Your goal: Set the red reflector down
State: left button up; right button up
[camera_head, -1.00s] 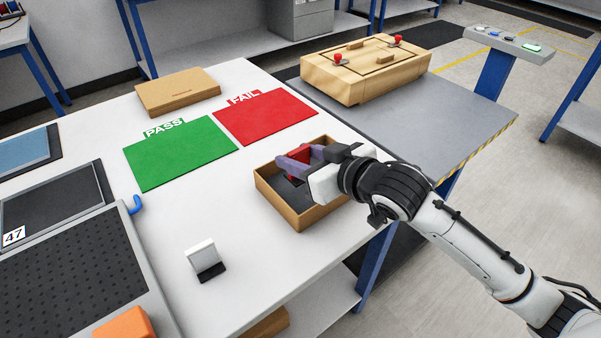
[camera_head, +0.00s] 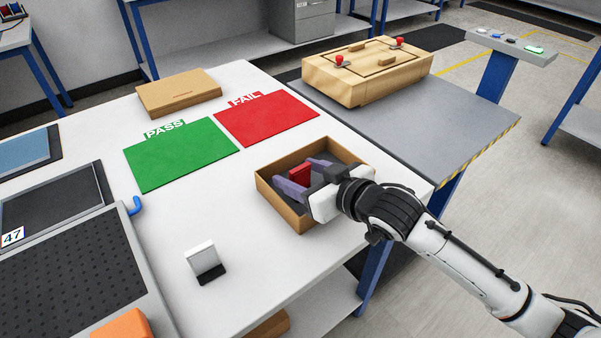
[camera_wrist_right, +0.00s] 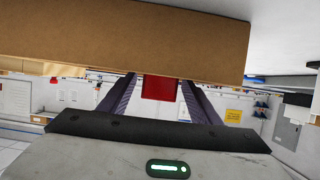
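The red reflector (camera_head: 300,175) is inside the open brown cardboard tray (camera_head: 284,211), near its middle. It stands between the two purple-grey fingers of my right gripper (camera_head: 306,175). The fingers are spread, with a narrow gap on each side of the reflector. The right wrist view also shows the red reflector (camera_wrist_right: 160,88) between the fingers, beside the tray's brown wall (camera_wrist_right: 120,35). The gripper hides part of the tray's right side, and I cannot see the reflector's underside. My left gripper is not in view.
A green PASS mat (camera_head: 181,155) and a red FAIL mat (camera_head: 266,119) lie behind the tray. A closed cardboard box (camera_head: 178,93) is at the back. A small white-and-black stand (camera_head: 204,262) is front left. The white table is clear between stand and tray.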

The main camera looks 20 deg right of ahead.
jog(key=shift+r, duration=0.1)
jog(key=shift+s+r, duration=0.1)
jog(key=shift+r, duration=0.05)
jog(key=v, duration=1.2)
